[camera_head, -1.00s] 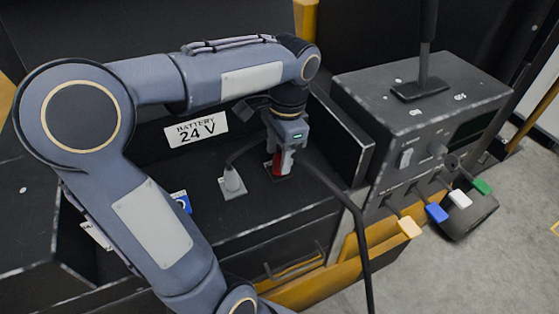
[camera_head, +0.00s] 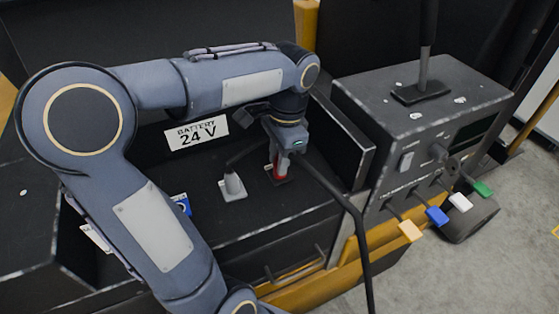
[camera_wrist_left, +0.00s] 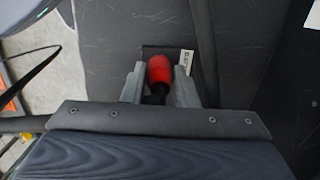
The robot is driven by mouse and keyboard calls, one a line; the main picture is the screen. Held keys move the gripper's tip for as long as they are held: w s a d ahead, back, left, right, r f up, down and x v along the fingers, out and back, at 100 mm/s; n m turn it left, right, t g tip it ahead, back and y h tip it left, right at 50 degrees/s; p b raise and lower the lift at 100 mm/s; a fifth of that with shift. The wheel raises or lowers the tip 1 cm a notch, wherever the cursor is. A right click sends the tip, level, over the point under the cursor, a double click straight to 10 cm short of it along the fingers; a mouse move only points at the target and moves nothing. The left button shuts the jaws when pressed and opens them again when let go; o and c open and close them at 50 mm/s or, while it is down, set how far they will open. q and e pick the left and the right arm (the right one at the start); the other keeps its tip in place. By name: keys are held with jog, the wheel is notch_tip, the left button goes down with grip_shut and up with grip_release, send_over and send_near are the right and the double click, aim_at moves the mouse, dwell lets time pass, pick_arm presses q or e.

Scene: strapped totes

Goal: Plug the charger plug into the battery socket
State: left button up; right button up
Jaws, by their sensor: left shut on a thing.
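My left gripper (camera_head: 279,167) is shut on a red plug (camera_head: 280,172), which I take to be the charger plug, and points down over the battery deck. In the left wrist view the red plug (camera_wrist_left: 159,70) sits between the two grey fingers, in front of a dark plate with a small white label (camera_wrist_left: 187,58). In the head view the plug's lower end meets a small dark plate (camera_head: 290,181), which I take to be the socket. The fingers and plug hide the opening, so I cannot tell how deep the plug sits. My right gripper is not in view.
A grey plug (camera_head: 233,187) with a dark cable stands left of the red plug. The "BATTERY 24 V" label (camera_head: 197,132) is behind. A thick black cable (camera_head: 358,210) runs down at the right. A control box (camera_head: 420,110) with coloured levers stands to the right.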

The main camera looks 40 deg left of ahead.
pick_arm(q)
jog(key=shift+r, duration=0.15)
jog(key=shift+r, duration=0.25)
notch_tip(320, 180, up, 2)
jog(key=shift+r, duration=0.1)
jog(key=s+d+r, duration=0.2)
jog(key=d+r, duration=0.8)
jog(key=d, duration=0.4)
jog(key=shift+a+p, duration=0.15)
jog(key=shift+p, duration=0.2)
